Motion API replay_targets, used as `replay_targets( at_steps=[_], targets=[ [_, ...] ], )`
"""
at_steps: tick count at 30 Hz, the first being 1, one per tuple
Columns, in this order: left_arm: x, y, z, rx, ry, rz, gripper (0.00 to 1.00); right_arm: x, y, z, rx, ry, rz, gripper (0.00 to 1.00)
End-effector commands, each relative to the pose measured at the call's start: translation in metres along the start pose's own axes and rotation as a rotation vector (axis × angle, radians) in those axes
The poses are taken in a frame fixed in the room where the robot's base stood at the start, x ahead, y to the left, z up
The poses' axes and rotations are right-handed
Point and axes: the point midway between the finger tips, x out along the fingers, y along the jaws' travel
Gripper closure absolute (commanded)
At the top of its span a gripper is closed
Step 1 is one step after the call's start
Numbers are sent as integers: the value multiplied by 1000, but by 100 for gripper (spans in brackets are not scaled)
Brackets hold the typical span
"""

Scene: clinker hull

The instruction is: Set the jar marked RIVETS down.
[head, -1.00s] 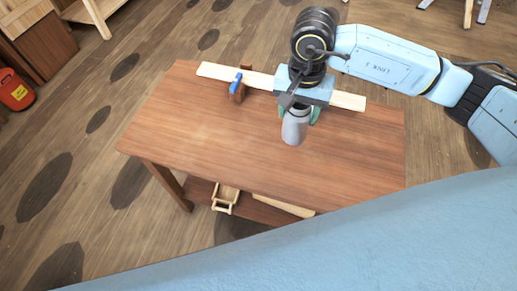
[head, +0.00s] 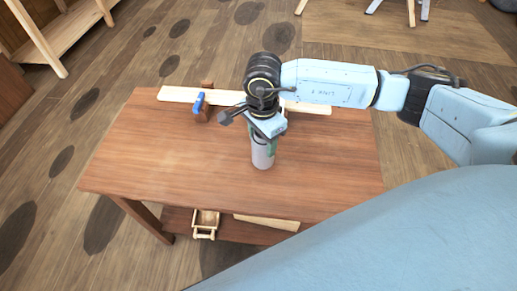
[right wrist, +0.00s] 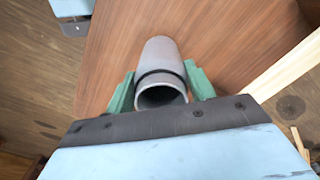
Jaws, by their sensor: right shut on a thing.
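The grey jar (head: 263,158) is upright over the middle of the brown wooden table (head: 165,160) in the head view. I cannot tell whether its base touches the tabletop. My right gripper (head: 264,143) is above and around its upper part, shut on it. In the right wrist view the jar (right wrist: 162,62) sits between the two green fingers of the right gripper (right wrist: 161,90), with a dark band near its open end. No RIVETS marking shows in these views. My left gripper is not in view.
A long pale plank (head: 180,95) lies along the table's far side, behind the jar. The tabletop left of the jar is clear.

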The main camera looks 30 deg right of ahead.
Motion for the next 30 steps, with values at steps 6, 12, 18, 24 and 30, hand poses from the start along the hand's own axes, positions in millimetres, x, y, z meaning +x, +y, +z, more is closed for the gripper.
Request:
replay_targets(
  at_steps=[6,12,18,24,30],
  targets=[
    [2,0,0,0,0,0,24,24,1,1,-1,0,3,71],
    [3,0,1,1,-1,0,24,39,0,0,-2,0,-1,71],
    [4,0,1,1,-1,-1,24,39,0,0,-2,0,-1,71],
    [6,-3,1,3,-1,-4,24,41,0,0,-2,0,0,36],
    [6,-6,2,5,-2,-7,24,41,0,0,-2,0,0,24]
  ],
)
